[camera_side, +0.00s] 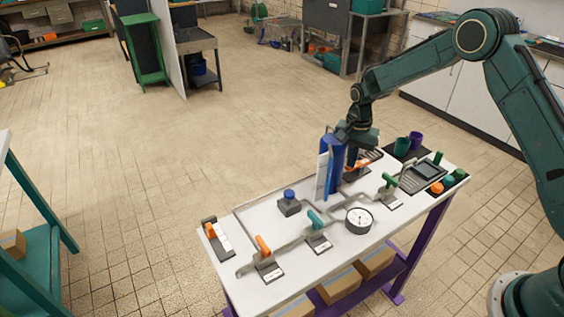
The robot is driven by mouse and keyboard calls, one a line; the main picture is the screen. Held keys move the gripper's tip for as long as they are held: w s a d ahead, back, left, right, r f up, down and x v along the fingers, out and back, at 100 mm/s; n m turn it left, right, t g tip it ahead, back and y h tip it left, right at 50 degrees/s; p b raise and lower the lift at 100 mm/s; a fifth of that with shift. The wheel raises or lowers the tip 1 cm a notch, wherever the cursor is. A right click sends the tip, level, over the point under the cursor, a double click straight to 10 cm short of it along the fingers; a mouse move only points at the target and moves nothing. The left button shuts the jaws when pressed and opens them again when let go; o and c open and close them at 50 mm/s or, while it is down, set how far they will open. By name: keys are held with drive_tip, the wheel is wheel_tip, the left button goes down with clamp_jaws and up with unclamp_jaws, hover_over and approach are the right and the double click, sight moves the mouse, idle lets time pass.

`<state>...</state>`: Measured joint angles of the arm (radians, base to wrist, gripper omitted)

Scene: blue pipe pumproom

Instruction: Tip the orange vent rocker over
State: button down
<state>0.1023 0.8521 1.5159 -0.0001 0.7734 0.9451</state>
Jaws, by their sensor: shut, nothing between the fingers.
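An orange piece on a dark plate, which looks like the orange vent rocker (358,172), sits at the back of the white bench, just right of a tall blue cylinder (334,160). A second plate with a rocker-like orange and dark top (209,224) lies at the bench's left end; labels are too small to read. My gripper (352,158) points down just above the first orange piece, close beside the blue cylinder. It is shut and empty. Its fingertips are small and partly hidden, so I cannot tell whether they touch the rocker.
The white bench (255,215) carries levers with orange (263,245), teal (315,219) and green (389,180) handles. A round gauge (359,219) and a blue-topped knob box (289,201) stand among grey pipes. Teal (402,146) and purple (416,140) cups stand at the back right.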

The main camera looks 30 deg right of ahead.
drive_tip(key=shift+s+d+f, duration=0.1)
drive_tip(key=shift+f, duration=0.55)
idle(0.5)
drive_tip(key=shift+r, duration=0.1)
wheel_tip(320, 180, up, 9)
drive_tip(key=shift+f, duration=0.2)
idle(1.0)
